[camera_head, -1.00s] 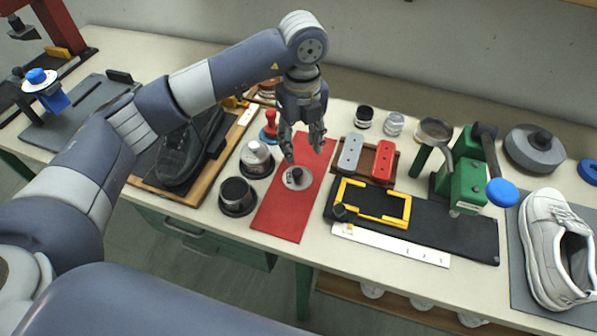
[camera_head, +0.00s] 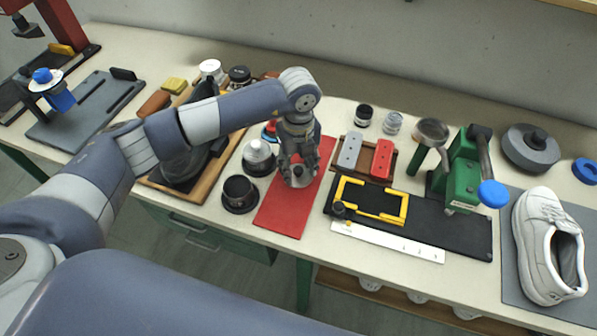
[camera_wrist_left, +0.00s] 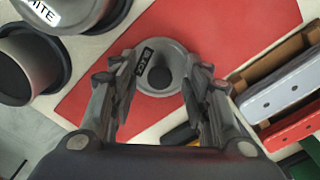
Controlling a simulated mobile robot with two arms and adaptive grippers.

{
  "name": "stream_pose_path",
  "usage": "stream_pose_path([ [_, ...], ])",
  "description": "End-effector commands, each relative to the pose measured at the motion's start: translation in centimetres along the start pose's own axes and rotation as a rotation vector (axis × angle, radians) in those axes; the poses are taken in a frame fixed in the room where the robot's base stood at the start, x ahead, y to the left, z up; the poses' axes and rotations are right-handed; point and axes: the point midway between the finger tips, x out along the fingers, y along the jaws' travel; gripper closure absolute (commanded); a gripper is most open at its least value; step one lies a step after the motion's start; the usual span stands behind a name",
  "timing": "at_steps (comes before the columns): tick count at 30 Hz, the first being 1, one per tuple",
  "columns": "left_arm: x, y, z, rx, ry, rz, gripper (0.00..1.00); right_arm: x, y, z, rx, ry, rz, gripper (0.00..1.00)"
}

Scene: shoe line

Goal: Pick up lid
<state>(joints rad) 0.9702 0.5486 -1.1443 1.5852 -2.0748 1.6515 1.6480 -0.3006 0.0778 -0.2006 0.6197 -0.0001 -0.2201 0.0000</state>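The lid (camera_wrist_left: 168,52) is a grey disc with a dark round knob and a small black label. It lies on the red mat (camera_wrist_left: 240,20). In the head view the lid (camera_head: 298,183) is mostly hidden by my left gripper (camera_head: 298,172), which points down over it. In the left wrist view my left gripper (camera_wrist_left: 160,78) is open, with one finger on each side of the lid and its knob. I cannot tell whether the fingers touch the lid. My right gripper is not in view.
A dark open tin (camera_head: 238,190) and a tin marked white (camera_head: 258,157) stand left of the mat. Grey and red blocks (camera_head: 382,158) sit in a brown tray to the right. A yellow frame (camera_head: 375,203) lies on a black board nearby.

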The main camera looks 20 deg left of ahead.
Motion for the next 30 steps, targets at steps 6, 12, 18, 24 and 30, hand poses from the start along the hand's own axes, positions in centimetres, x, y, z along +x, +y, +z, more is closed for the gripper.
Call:
stream_pose_path([
  [6,-0.1,0.0,0.0,0.000,0.000,-0.001,0.97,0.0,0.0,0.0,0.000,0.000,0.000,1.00],
  [12,-0.1,0.0,0.0,0.000,0.000,-0.001,0.98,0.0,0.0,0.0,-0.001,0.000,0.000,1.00],
  [18,-1.0,-0.1,0.1,0.001,-0.001,-0.005,0.98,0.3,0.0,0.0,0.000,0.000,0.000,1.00],
  [24,-4.7,-0.2,0.1,0.001,-0.004,-0.007,0.98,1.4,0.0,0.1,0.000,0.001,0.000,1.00],
  [30,-8.3,-0.1,0.1,-0.001,-0.002,-0.004,0.98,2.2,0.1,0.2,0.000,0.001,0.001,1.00],
])
